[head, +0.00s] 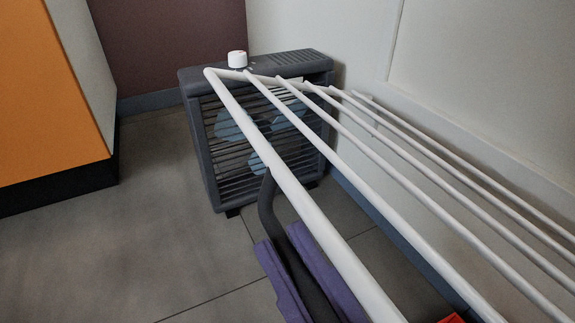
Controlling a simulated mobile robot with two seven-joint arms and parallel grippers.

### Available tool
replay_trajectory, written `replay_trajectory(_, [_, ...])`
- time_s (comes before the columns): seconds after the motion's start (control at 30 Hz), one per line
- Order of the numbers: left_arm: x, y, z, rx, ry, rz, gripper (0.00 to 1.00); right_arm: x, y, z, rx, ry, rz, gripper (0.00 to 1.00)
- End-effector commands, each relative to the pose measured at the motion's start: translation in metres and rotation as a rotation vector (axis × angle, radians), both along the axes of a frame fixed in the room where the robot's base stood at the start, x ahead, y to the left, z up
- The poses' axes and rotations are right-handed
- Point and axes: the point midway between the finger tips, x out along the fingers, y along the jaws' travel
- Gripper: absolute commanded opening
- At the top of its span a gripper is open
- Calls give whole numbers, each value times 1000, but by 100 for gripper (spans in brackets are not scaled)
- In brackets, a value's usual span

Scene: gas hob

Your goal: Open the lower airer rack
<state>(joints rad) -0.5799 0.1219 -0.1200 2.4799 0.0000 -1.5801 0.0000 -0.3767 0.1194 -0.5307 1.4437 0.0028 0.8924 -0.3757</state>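The airer shows as several white rails (309,211) running from the centre to the lower right, joined at a corner at the far end. A dark bent bar (268,207) rises below the front rail. Two purple parallel pieces, which look like the fingers of my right gripper (300,275), lie on either side of this bar, below the rails. Whether they press on the bar is not clear, as the front rail hides part of them. The lower rack cannot be told apart clearly. My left gripper does not show.
A wall (480,70) runs along the right. An orange cabinet (45,95) stands at the left. The floor (110,250) at lower left is clear.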

Motion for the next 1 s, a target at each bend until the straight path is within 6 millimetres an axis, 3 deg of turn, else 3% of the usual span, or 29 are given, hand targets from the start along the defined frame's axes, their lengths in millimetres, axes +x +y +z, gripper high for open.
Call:
replay_trajectory(0.03, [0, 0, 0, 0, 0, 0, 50, 0, 0, 1, 1, -2, 0, 20])
replay_trajectory(0.27, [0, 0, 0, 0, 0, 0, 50, 0, 0, 1, 2, -1, -1, 45])
replay_trajectory(0.57, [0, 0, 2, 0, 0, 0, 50, -2, -2, 0, 1, 0, -1, 45])
replay_trajectory(1.0, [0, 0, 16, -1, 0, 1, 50, -67, -36, -30, -1, 5, -1, 45])
